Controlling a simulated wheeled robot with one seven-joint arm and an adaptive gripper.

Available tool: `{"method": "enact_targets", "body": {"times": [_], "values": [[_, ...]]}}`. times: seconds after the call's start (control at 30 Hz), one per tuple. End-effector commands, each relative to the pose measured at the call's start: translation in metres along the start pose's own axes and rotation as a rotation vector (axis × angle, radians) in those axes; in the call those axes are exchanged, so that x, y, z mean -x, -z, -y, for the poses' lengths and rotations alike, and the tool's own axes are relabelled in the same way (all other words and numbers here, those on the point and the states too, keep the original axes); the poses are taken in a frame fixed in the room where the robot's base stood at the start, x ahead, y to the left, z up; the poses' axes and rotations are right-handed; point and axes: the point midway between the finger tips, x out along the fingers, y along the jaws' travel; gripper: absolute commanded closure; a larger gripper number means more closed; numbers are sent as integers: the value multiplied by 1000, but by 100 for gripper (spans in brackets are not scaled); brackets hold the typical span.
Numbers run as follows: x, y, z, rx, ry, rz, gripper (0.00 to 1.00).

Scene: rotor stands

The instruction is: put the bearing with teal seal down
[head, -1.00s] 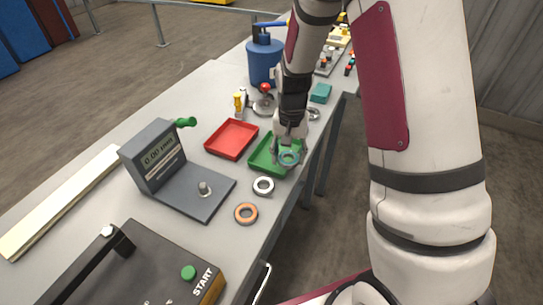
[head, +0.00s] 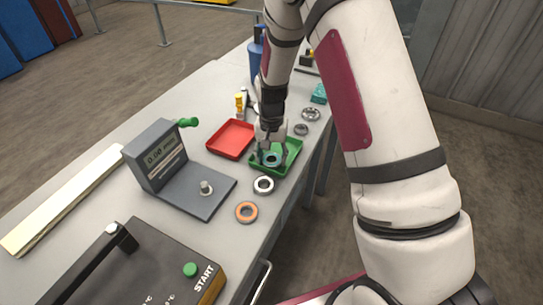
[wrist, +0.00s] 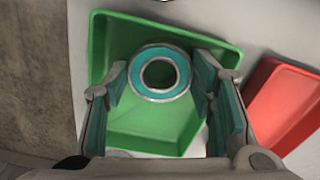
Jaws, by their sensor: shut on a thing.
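The bearing with teal seal (head: 272,159) is a ring with a teal face and metal rims. In the wrist view the bearing (wrist: 160,53) sits between the two teal-padded fingers, teal face toward the camera. My gripper (head: 271,154) is shut on it, pointing down over the green tray (head: 292,158). In the wrist view the green tray (wrist: 150,126) spreads under the bearing. I cannot tell whether the bearing touches the tray floor.
A red tray (head: 230,139) stands left of the green one. A white-faced bearing (head: 263,185) and an orange one (head: 246,212) lie in front. Grey rings (head: 310,114) lie behind. A gauge stand (head: 155,158) is at left. The table's right edge is close to the green tray.

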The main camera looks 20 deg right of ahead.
Motion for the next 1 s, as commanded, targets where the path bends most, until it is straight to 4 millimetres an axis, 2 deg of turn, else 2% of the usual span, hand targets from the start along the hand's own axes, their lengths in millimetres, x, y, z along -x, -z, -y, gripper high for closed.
{"method": "enact_targets", "body": {"times": [0.1, 0.13, 0.17, 0.47, 0.6, 0.77, 1.0], "values": [[-3, 0, 0, 0, 0, 0, 78], [-3, 0, 0, 0, 0, 0, 47], [-3, 0, 0, 0, 0, 0, 41], [-2, 0, 0, 0, 0, 0, 41], [6, 1, 0, 1, 1, -2, 41], [31, 2, 1, 1, 3, -6, 41], [81, 2, 1, 1, 3, -5, 41]]}}
